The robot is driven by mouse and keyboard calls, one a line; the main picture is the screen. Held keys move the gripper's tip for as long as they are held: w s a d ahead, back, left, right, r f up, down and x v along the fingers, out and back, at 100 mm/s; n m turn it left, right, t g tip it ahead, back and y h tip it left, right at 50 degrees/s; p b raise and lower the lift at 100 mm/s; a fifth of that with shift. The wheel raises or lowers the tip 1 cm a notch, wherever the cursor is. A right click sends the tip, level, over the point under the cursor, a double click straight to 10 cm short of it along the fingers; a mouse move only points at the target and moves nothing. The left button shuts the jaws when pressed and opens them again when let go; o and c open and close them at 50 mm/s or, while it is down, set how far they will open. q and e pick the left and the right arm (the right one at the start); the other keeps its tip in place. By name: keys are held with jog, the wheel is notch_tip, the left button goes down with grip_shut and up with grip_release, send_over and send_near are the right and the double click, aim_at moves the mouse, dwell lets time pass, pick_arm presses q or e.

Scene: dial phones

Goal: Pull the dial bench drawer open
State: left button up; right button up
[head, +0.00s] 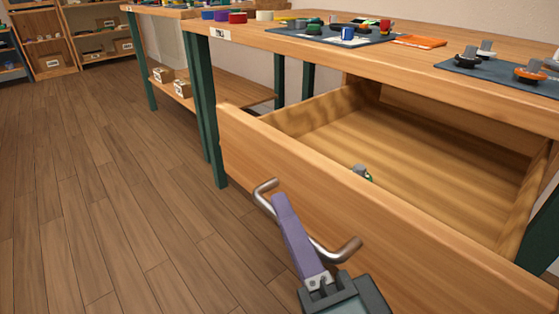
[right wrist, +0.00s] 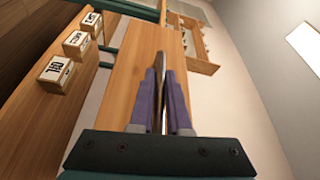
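The dial bench drawer (head: 400,235) stands far out from under the bench top, and its wooden inside shows. Its bent metal handle (head: 347,250) is on the front panel. My right gripper (head: 284,203) is at the handle, its purple fingers across the bar. In the right wrist view the fingers (right wrist: 161,75) lie close on both sides of the metal bar (right wrist: 160,62), shut on it. A small grey and green piece (head: 361,172) lies in the drawer near the front panel, partly hidden by it. My left gripper is not in view.
The bench top (head: 330,55) carries dark mats with dial parts and an orange sheet (head: 420,41). Green legs (head: 205,110) stand left of the drawer. A low shelf (head: 235,99) holds labelled boxes. The wooden floor (head: 90,180) at left is clear.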

jog(key=o, duration=0.4)
jog(key=shift+o, duration=0.2)
jog(key=p+v, duration=0.1)
jog(key=v, duration=0.9)
jog(key=shift+p, duration=0.4)
jog(key=shift+a, duration=0.1)
